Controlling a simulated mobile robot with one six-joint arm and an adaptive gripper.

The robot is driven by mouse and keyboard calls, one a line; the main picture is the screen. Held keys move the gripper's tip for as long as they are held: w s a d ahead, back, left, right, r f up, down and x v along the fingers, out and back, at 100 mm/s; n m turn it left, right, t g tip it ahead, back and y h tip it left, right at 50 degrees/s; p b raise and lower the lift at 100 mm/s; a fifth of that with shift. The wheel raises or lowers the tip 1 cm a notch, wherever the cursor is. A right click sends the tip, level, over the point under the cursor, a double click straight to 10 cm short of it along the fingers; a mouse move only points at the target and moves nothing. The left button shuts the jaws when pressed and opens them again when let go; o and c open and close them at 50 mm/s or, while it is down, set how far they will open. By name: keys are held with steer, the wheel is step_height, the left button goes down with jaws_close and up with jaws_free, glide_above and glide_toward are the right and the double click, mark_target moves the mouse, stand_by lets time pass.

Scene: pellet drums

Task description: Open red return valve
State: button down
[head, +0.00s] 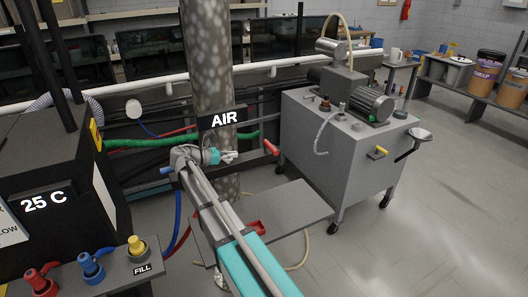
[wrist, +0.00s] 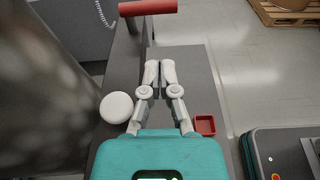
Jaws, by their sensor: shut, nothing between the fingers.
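A red handle (head: 271,148) sticks out beside the dark rail right of the AIR column in the head view. A red cylindrical bar, seemingly this handle, shows at the top of the wrist view (wrist: 147,8). A second red valve (head: 41,281) with a flared knob stands on the grey ledge at bottom left, beside a blue one (head: 91,268). My gripper (head: 232,156) is in front of the AIR column, left of the red handle and apart from it. In the wrist view its fingers (wrist: 160,68) are together and empty, pointing toward the red bar.
A grey shelf (head: 305,205) with a small red tray (head: 256,226) lies below my arm. The speckled AIR column (head: 208,60) stands close behind my gripper. A grey wheeled cabinet (head: 335,150) is to the right. A white round object (wrist: 116,107) is left of the fingers.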

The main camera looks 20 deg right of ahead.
mark_target(271, 147)
steer(key=shift+w+r, duration=0.15)
steer(key=shift+r, duration=0.05)
stand_by(0.3)
steer(key=b+x, duration=0.2)
steer(key=x, duration=1.2)
steer(key=shift+b, duration=0.4)
steer(key=shift+a+n, duration=0.2)
steer(key=shift+n, duration=0.1)
steer(key=shift+t, duration=0.3)
